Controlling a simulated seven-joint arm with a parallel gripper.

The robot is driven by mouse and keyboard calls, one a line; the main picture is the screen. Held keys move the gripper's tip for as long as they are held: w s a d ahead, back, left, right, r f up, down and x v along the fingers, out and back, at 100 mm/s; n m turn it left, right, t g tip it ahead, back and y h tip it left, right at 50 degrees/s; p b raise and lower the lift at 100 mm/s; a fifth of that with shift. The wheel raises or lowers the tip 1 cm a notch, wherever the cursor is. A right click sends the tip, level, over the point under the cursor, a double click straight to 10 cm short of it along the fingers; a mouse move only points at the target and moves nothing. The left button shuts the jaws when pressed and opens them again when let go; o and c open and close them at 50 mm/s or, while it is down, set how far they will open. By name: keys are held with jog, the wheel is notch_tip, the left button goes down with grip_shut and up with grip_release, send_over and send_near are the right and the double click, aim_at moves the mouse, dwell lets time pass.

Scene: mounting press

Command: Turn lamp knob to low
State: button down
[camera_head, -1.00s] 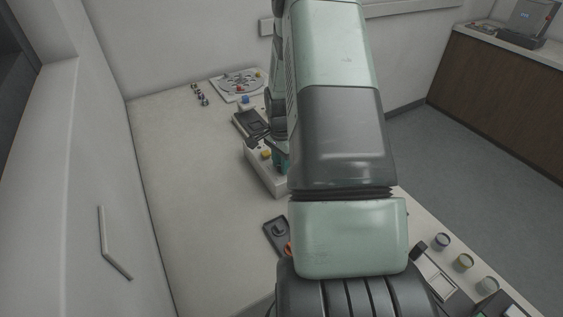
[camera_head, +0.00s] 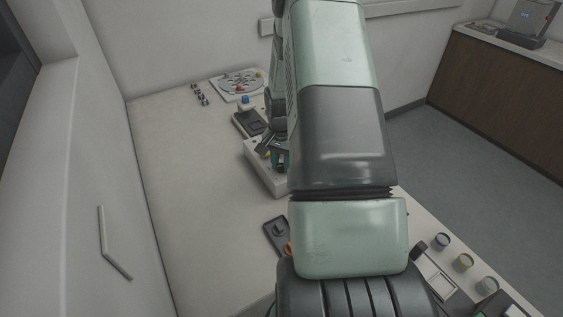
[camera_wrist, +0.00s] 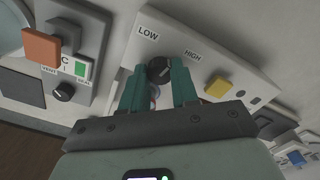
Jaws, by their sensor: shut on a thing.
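The lamp knob (camera_wrist: 159,69) is a black round knob on a pale panel (camera_wrist: 212,54) with LOW printed to its left and HIGH to its right in the wrist view. My gripper (camera_wrist: 158,79) has its two green fingers on either side of the knob and is shut on it. The fingers hide part of the knob, and I cannot tell exactly where its pointer stands. In the head view my gripper (camera_head: 273,157) is at the pale box (camera_head: 263,178), mostly behind my arm, and the knob is hidden there.
A yellow button (camera_wrist: 218,87) sits on the same panel right of my fingers. To the left is a grey panel with an orange block (camera_wrist: 42,47), a green-lit switch (camera_wrist: 82,68) and another black knob (camera_wrist: 63,91). The left part of the table (camera_head: 185,190) is clear.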

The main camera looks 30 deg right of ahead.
aim_at(282, 165)
jog(key=n, duration=0.5)
jog(key=shift+n, duration=0.3)
jog(key=n, duration=0.4)
jog(key=shift+n, duration=0.7)
jog(key=c, duration=0.9)
grip_release()
jog(key=shift+o, duration=0.2)
notch_tip(282, 165, up, 11)
jog(key=shift+f, duration=0.1)
